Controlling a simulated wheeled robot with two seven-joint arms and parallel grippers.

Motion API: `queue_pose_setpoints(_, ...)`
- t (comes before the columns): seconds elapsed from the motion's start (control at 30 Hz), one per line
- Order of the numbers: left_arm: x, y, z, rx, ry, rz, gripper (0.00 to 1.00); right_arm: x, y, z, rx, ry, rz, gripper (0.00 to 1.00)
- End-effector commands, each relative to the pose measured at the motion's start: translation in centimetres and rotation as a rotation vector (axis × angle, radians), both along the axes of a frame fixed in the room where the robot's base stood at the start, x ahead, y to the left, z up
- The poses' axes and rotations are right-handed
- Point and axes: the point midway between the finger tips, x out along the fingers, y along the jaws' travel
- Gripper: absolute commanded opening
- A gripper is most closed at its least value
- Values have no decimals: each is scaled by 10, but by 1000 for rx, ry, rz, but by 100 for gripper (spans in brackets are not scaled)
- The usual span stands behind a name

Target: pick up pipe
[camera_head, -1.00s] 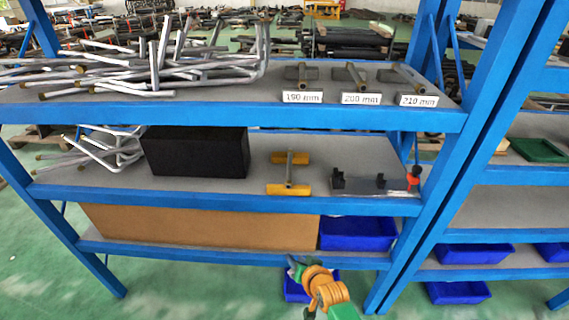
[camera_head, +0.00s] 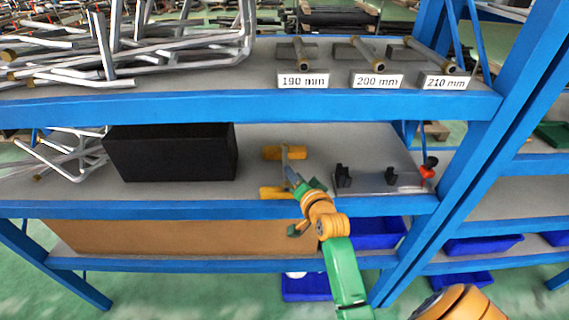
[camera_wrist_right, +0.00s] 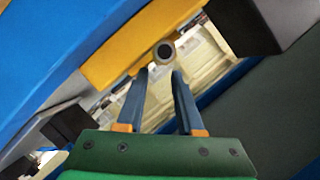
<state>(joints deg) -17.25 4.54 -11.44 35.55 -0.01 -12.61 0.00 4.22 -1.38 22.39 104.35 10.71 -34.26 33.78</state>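A short grey pipe (camera_head: 285,156) lies on two yellow supports (camera_head: 272,193) on the middle shelf, pointing toward me. My right gripper (camera_head: 300,183) is at the front edge of that shelf, at the near end of the pipe, and hides part of it. In the right wrist view, the round pipe end (camera_wrist_right: 163,52) shows just beyond the gap between the fingertips (camera_wrist_right: 160,74). The two blue fingers are apart, with nothing visible held between them. A yellow support also shows in the wrist view (camera_wrist_right: 125,50). My left gripper is not in view.
A black box (camera_head: 170,152) stands left of the supports. A fixture with black blocks (camera_head: 375,182) and a red knob is to the right. The upper shelf edge (camera_head: 250,107) runs above, carrying bent tubes (camera_head: 60,60) and labelled pipe holders. A blue upright (camera_head: 490,130) stands at right.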

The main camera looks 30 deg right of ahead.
Motion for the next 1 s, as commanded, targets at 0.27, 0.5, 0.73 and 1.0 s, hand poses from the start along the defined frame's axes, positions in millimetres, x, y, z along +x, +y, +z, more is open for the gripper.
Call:
queue_pose_setpoints(0.27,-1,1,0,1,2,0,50,41,-9,-13,0,1,-1,36)
queue_pose_setpoints(0.5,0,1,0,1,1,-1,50,45,-10,-14,0,0,-1,36)
queue_pose_setpoints(0.73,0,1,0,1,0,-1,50,45,-10,-14,0,1,-2,0)
queue_pose_setpoints(1.0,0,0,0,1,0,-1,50,44,-9,-14,0,2,-1,0)
